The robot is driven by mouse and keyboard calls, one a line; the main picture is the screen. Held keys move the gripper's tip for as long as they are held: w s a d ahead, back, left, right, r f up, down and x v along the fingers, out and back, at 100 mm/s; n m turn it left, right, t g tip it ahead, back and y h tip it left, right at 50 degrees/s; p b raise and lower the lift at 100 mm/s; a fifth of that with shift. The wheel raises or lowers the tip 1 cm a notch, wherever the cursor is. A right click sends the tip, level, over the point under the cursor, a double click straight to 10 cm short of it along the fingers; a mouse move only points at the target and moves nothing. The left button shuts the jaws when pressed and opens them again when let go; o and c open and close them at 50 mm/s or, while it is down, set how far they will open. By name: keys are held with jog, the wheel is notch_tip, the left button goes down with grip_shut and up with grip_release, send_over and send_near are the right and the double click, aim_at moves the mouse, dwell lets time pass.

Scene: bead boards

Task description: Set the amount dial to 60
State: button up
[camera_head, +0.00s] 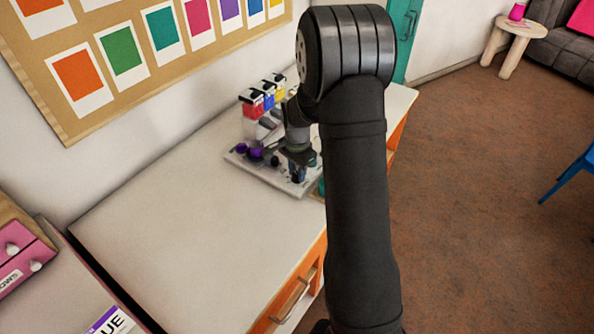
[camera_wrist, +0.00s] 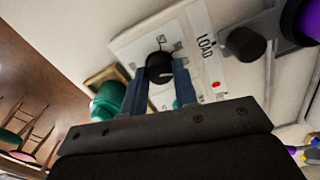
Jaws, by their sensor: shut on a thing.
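In the wrist view a round black dial (camera_wrist: 160,66) sits on a white panel (camera_wrist: 133,47) with small printed marks around it. The mark nearest its far edge is too small to read surely. My gripper (camera_wrist: 160,80) is shut on the dial, one blue-grey finger on each side. The dial's pointer and its exact setting are not clear to me. In the head view my gripper (camera_head: 298,171) is low over the machine's front, and my arm hides part of the machine. The dial cannot be made out there.
The machine's base (camera_head: 240,157) stands on a pale counter (camera_head: 190,235), with red, blue and yellow containers (camera_head: 264,92) at its back. Another black knob (camera_wrist: 243,44), the word LOAD and a red dot are beside the dial. A green object (camera_wrist: 107,100) is close left.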

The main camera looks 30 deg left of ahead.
jog(key=o, duration=1)
jog(key=shift+r, duration=0.15)
notch_tip(320, 180, up, 17)
jog(key=shift+r, duration=0.1)
notch_tip(320, 180, down, 18)
jog(key=shift+r, duration=0.25)
dwell(0.5)
jog(key=shift+r, duration=0.1)
